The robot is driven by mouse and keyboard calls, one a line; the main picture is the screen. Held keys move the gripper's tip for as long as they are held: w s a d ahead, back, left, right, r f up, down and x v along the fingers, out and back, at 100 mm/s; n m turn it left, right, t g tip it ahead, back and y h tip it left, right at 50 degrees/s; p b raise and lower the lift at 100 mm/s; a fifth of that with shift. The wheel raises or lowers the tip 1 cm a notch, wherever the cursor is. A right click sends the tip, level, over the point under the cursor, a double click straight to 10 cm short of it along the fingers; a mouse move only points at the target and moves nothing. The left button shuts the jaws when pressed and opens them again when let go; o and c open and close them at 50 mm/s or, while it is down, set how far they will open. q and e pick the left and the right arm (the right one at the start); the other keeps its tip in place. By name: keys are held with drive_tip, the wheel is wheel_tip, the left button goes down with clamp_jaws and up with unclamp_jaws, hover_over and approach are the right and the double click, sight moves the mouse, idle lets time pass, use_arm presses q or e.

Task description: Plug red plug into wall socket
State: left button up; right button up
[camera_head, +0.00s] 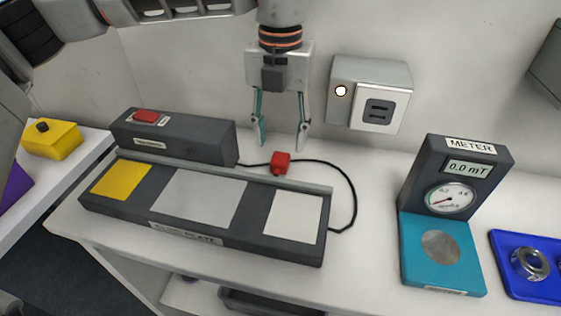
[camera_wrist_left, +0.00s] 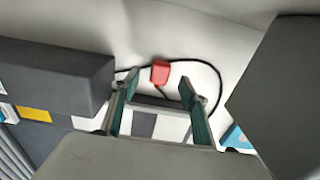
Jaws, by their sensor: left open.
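The red plug (camera_head: 281,162) lies on the white table behind the dark plate device, with a black cable (camera_head: 352,190) curving around to the right. It also shows in the left wrist view (camera_wrist_left: 160,72), beyond the fingertips and between them. My left gripper (camera_head: 282,138) points down above the plug, open and empty, with its fingers spread apart. Its fingers also show in the left wrist view (camera_wrist_left: 157,85). My right gripper is not in view.
The dark plate device (camera_head: 205,238) with yellow, grey and white pads fills the front left. Its raised box has a red button (camera_head: 146,117). A meter (camera_head: 449,197) with a teal base stands at the right, beside a blue tray (camera_head: 508,285) with metal rings.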

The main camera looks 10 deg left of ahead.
sight(280, 157)
use_arm(q)
drive_tip(key=shift+s+f+b, duration=0.15)
drive_tip(key=shift+f+b, duration=0.15)
drive_tip(key=shift+f, duration=1)
drive_tip(key=shift+s+f+b, duration=0.15)
drive_tip(key=shift+f+b, duration=0.15)
drive_tip(key=shift+f, duration=0.95)
drive_tip(key=shift+d+r, duration=0.1)
drive_tip(key=c, duration=1.1)
